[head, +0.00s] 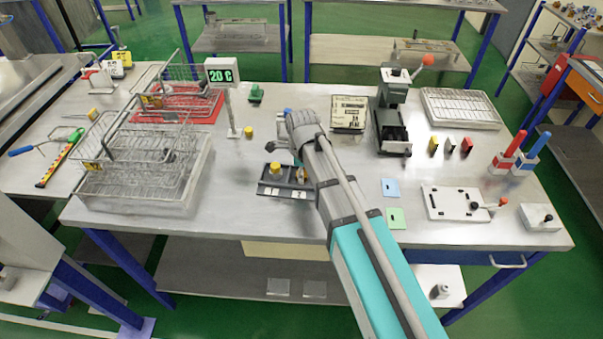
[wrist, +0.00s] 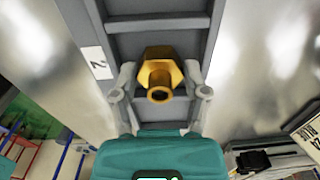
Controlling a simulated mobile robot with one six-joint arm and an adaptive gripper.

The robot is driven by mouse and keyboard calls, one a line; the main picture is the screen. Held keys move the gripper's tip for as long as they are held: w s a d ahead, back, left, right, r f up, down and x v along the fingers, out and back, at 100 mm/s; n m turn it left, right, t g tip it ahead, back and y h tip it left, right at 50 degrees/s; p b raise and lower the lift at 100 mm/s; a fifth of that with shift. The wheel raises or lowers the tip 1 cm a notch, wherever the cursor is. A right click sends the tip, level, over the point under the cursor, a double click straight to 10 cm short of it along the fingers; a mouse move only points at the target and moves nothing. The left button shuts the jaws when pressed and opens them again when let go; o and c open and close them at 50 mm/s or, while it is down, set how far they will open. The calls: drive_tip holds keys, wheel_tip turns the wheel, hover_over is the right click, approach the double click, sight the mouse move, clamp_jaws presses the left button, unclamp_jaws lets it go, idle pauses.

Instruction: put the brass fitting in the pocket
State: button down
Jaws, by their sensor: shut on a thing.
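The brass fitting (wrist: 160,77), a hex piece with a round hollow end, sits between the two fingers of my gripper (wrist: 160,92) in the wrist view. My gripper is shut on it. The fitting is over a compartment of the dark grey pocket tray (wrist: 186,18); I cannot tell whether it touches the floor of that pocket. A white label, seemingly a 2, is beside it. In the head view the tray (head: 268,191) lies left of my arm, which partly covers it. A yellow-brass piece (head: 275,169) shows at its left part; I cannot tell whether it is the held one.
A small yellow piece (head: 249,131) and a green block (head: 256,93) stand behind the tray. Wire baskets (head: 150,148) fill the left. A press-like device (head: 391,120) and a black-and-cream box (head: 349,113) are to the right. The bench between tray and baskets is clear.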

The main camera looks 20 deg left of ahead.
drive_tip(key=shift+f, duration=0.1)
drive_tip(key=shift+c, duration=0.5)
unclamp_jaws()
wheel_tip(320, 180, up, 12)
drive_tip(key=p, duration=1.2)
idle(0.9)
drive_tip(key=s+d+n, duration=0.2)
drive_tip(key=d+n, duration=0.6)
drive_tip(key=d, duration=1)
drive_tip(key=s+d+n, duration=0.3)
drive_tip(key=d+n, duration=0.5)
drive_tip(key=d, duration=1)
drive_tip(key=shift+s+d, duration=0.25)
drive_tip(key=shift+s, duration=0.1)
